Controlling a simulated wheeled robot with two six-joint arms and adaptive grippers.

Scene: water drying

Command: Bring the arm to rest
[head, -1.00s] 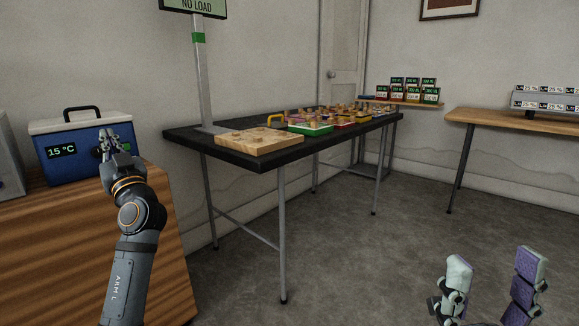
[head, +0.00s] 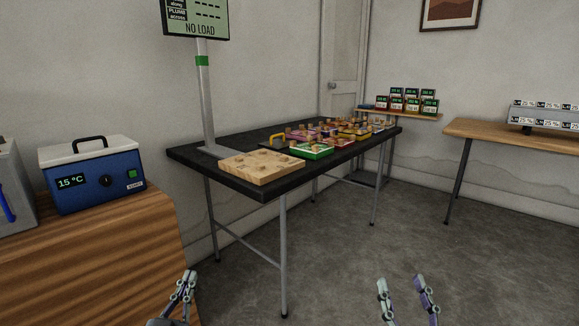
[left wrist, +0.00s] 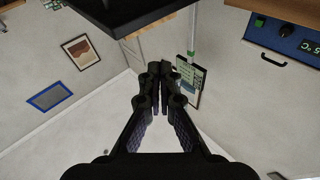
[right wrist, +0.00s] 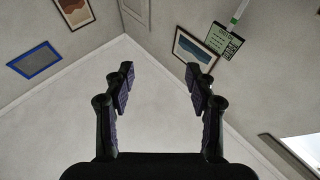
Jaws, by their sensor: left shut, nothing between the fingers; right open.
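My left gripper (head: 188,281) is at the lower left of the head view, in front of the wooden cabinet. In the left wrist view its fingers (left wrist: 160,72) are together with nothing between them. My right gripper (head: 400,284) is at the bottom of the head view, right of centre, over the floor. Its fingers stand apart, and the right wrist view shows an empty gap between them (right wrist: 157,80). Both grippers point upward and touch nothing that I can see.
A blue water bath (head: 92,172) reading 15 °C stands on the wooden cabinet (head: 95,255). A black table (head: 240,145) holds a wooden board (head: 261,166), a green tray (head: 312,151) and a sign post (head: 205,100). A wooden table (head: 500,135) stands at right. The floor between is clear.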

